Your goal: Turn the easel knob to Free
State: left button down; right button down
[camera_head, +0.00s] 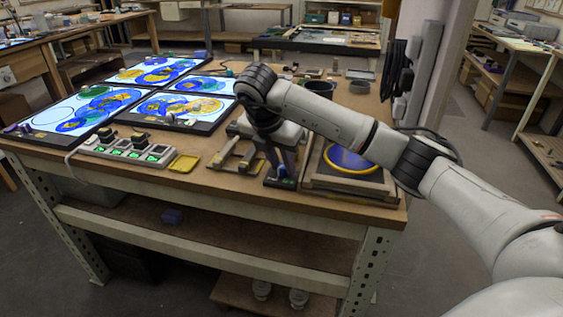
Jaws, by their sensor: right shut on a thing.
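The easel (352,184) is a low wooden frame at the table's front right edge, with a blue disc ringed in yellow (351,160) on it. My right arm comes in from the right, passes over the disc and bends down at its wrist. My right gripper (282,173) points down at the easel's left side, close to the table's front edge. It is shut on what seems to be the easel knob, which the fingers and wrist mostly hide. The knob's setting cannot be read. My left gripper is not in view.
Lit panels with blue and yellow glass circles (100,101) cover the table's left. Dark pots (320,87) stand behind my arm.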

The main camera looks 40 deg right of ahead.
jog(key=c, duration=1.5)
grip_release()
jog(key=p+v, duration=0.1)
jog(key=v, duration=0.9)
jog(key=shift+r+p, duration=0.2)
jog(key=shift+p, duration=0.15)
